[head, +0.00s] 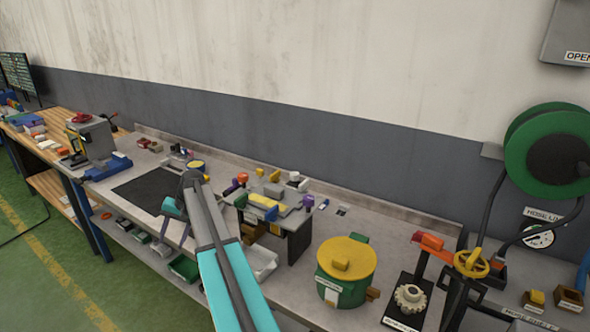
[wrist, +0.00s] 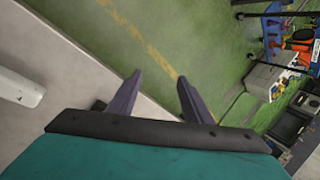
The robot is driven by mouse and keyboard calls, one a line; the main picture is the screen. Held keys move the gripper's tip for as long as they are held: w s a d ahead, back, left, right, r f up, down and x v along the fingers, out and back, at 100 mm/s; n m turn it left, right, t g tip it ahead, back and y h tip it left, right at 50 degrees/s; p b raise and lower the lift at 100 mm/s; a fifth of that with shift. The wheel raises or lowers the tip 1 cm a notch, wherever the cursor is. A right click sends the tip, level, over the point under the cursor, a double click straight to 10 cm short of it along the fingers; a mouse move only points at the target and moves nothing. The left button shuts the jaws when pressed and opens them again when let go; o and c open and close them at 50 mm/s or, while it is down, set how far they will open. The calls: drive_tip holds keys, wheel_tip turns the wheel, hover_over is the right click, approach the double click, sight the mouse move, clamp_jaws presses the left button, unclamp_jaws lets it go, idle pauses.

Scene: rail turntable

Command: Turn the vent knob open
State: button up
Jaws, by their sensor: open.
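I cannot make out a part clearly labelled as the vent knob. A yellow handwheel (head: 471,263) stands at the right of the bench in the head view, but I cannot tell whether it is the knob. A grey wall box (head: 569,28) with a partly cut-off label starting "OPEN" shows at the top right. My gripper (wrist: 160,77) is open in the wrist view, with two dark fingers apart and nothing between them. It points toward the green floor.
A green pot with a yellow lid (head: 346,262), a cog on a stand (head: 410,298) and a green hose reel (head: 552,150) are on the right. A small raised stand (head: 270,208) with coloured parts is mid-bench. A dark mat (head: 150,190) lies left of my arm.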

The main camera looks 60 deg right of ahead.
drive_tip(key=d+r+m+t, duration=0.1)
drive_tip(key=d+r+m, duration=0.1)
drive_tip(key=d+r, duration=1.1)
wheel_tip(320, 180, up, 18)
drive_tip(key=r+m+g+h+p, duration=0.15)
drive_tip(key=m+g+h, duration=0.3)
drive_tip(key=m, duration=0.75)
hover_over(296, 173)
drive_tip(key=shift+a+f+y, duration=0.1)
drive_tip(key=shift+f+y, duration=0.25)
drive_tip(key=shift+f, duration=0.15)
drive_tip(key=shift+f, duration=0.1)
drive_tip(key=shift+f+p, duration=2.75)
drive_tip(key=shift+f, duration=4.1)
